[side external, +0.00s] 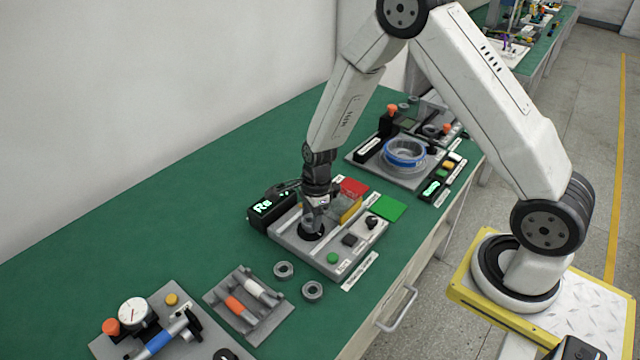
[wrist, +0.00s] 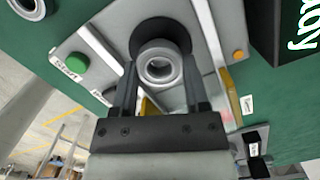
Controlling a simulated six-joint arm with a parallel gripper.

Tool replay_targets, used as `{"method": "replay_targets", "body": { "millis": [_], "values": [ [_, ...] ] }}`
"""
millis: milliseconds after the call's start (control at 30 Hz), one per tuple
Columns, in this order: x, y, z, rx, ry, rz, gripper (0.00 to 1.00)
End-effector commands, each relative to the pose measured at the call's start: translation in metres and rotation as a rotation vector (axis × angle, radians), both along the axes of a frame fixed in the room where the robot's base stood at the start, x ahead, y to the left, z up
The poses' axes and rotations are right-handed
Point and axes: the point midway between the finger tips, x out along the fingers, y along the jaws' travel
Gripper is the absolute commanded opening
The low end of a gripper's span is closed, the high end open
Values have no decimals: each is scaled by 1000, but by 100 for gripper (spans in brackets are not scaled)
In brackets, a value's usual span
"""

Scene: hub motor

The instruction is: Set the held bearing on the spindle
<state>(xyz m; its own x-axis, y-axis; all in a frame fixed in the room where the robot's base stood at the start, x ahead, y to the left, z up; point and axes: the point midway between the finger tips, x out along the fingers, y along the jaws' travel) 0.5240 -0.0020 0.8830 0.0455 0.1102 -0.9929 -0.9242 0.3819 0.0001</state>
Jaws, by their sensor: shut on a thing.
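My gripper (wrist: 162,95) is shut on the bearing (wrist: 160,68), a grey metal ring held between the two dark fingers in the wrist view. Behind the bearing is a round black seat (wrist: 160,30) on the grey fixture plate. In the side view my gripper (side external: 314,203) points down over the black seat (side external: 311,232) on the grey plate (side external: 327,256). A grey cylinder shape shows between the fingertips and the seat. The spindle itself cannot be made out separately. I cannot tell whether the bearing touches it.
Two loose rings (side external: 284,270) (side external: 312,291) lie in front of the plate. A tray with cylinders (side external: 249,303) is at the lower left, and a dial gauge fixture (side external: 133,311) beyond it. A black display box (side external: 268,206) stands close left of my gripper.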

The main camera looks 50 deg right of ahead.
Motion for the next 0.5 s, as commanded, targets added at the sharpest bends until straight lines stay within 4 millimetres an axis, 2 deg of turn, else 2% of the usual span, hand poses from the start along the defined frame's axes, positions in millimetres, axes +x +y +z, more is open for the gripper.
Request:
{"method": "replay_targets", "body": {
  "millis": [500],
  "values": [
    [0,0,-4,0,-1,0,0]
  ]
}}
